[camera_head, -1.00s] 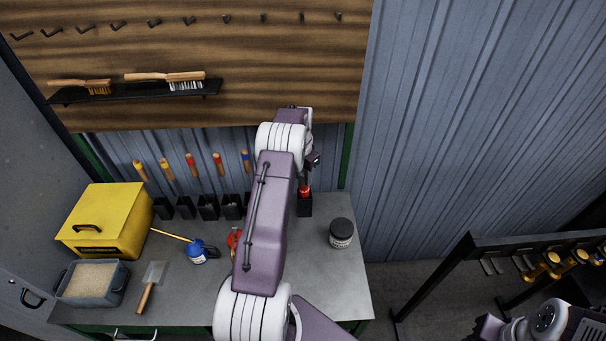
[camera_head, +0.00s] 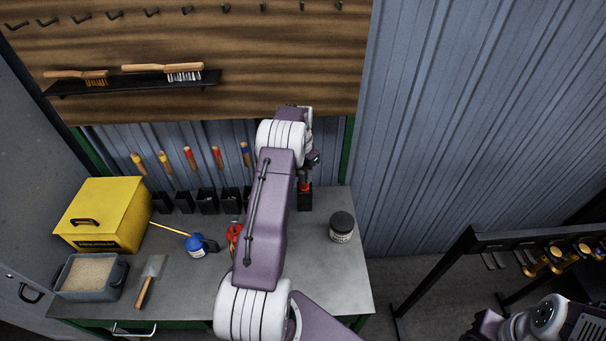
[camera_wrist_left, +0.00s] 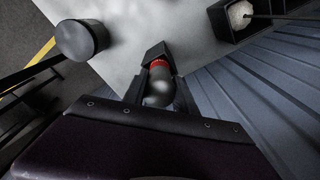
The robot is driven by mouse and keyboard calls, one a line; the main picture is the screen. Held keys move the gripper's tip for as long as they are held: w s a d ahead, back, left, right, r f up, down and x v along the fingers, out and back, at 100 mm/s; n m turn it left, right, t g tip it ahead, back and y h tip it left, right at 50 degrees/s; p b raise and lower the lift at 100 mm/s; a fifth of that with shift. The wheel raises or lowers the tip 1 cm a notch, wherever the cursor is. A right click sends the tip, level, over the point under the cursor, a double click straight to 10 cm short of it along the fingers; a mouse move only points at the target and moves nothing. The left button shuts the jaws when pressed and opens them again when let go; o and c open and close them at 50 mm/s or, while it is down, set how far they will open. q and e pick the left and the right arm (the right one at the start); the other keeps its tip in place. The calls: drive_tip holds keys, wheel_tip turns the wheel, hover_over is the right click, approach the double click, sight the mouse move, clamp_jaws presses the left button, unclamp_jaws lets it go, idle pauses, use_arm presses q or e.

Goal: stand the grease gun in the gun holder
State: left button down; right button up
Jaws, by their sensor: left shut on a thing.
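The grease gun is a grey cylinder with a red band. In the left wrist view the grease gun (camera_wrist_left: 158,88) points away from me, its red end at the mouth of the black gun holder (camera_wrist_left: 154,50). In the head view its red part (camera_head: 305,187) shows just above the gun holder (camera_head: 305,201), at the back of the bench. It looks upright, its lower end hidden by the holder walls. My left gripper (camera_wrist_left: 158,96) is shut on the gun; in the head view my arm hides most of it. My right gripper is not in view, only part of that arm.
A dark jar (camera_head: 342,227) stands right of the holder. Left are a row of black holders (camera_head: 207,201), a blue oil can (camera_head: 196,245), a yellow box (camera_head: 103,215), a sand tub (camera_head: 91,277) and a scraper (camera_head: 150,281). A rack (camera_head: 470,250) stands at right.

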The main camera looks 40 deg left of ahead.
use_arm(q)
drive_tip(key=c, duration=0.9)
unclamp_jaws()
drive_tip(key=shift+r+b, duration=0.3)
drive_tip(key=r, duration=0.2)
drive_tip(key=r+b, duration=0.1)
drive_tip(key=r, duration=0.2)
drive_tip(key=r+b, duration=0.1)
drive_tip(key=r, duration=0.2)
drive_tip(key=shift+s+d+r, duration=0.1)
drive_tip(key=shift+s+r, duration=0.15)
drive_tip(key=shift+s, duration=0.05)
